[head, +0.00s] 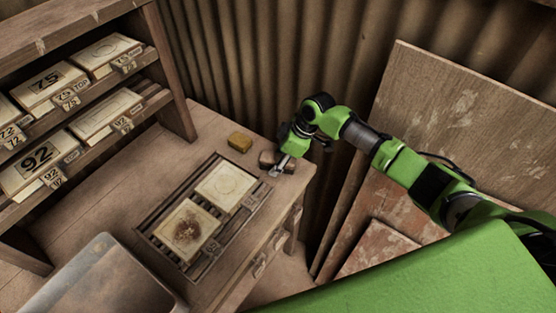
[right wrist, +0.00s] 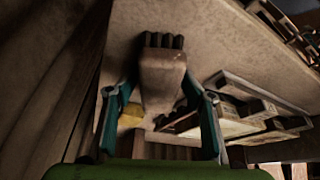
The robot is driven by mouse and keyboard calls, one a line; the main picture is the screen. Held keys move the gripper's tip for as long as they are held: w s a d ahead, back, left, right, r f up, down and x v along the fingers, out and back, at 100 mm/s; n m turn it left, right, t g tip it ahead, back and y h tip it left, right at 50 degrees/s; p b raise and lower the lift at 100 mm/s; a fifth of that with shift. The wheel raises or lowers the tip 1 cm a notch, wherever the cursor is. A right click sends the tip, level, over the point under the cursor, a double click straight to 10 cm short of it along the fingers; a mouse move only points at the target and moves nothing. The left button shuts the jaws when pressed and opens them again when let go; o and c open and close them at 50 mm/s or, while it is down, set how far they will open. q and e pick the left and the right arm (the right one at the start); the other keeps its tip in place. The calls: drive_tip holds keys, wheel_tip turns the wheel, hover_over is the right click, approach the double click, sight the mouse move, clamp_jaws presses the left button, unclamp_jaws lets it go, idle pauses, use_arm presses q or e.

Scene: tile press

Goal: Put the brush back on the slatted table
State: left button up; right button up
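The brush (right wrist: 163,72) has a brown wooden body and dark bristles. In the right wrist view it sits between the two teal fingers of my right gripper (right wrist: 161,84), bristles pointing away from the camera, and the fingertips appear to touch its sides. In the head view my right gripper (head: 281,168) is at the bench's back right corner, with the brown brush (head: 267,158) at its fingers. I cannot tell whether the brush touches the bench. The slatted table (head: 207,263) is a low dark frame on the bench, bearing two pale tiles. My left gripper is not in view.
A yellow sponge-like block (head: 240,141) lies left of the brush. One tile (head: 187,230) has a dark brown patch; the other (head: 225,186) is plain. A shelf (head: 178,105) of numbered tiles stands left. A metal plate (head: 100,280) is at the front. Bare bench lies between shelf and frame.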

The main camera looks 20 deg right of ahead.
drive_tip(key=shift+s+f, duration=0.15)
drive_tip(key=shift+f, duration=0.1)
drive_tip(key=shift+r, duration=0.5)
drive_tip(key=shift+d+r+p, duration=0.15)
drive_tip(key=shift+r+p, duration=0.15)
drive_tip(key=shift+p, duration=0.35)
drive_tip(key=p+v, duration=0.5)
drive_tip(key=shift+r+p, duration=0.3)
drive_tip(key=shift+r, duration=0.1)
drive_tip(key=shift+d+r+p, duration=0.3)
drive_tip(key=shift+r+p, duration=0.2)
drive_tip(key=shift+p, duration=0.05)
drive_tip(key=shift+f, duration=0.1)
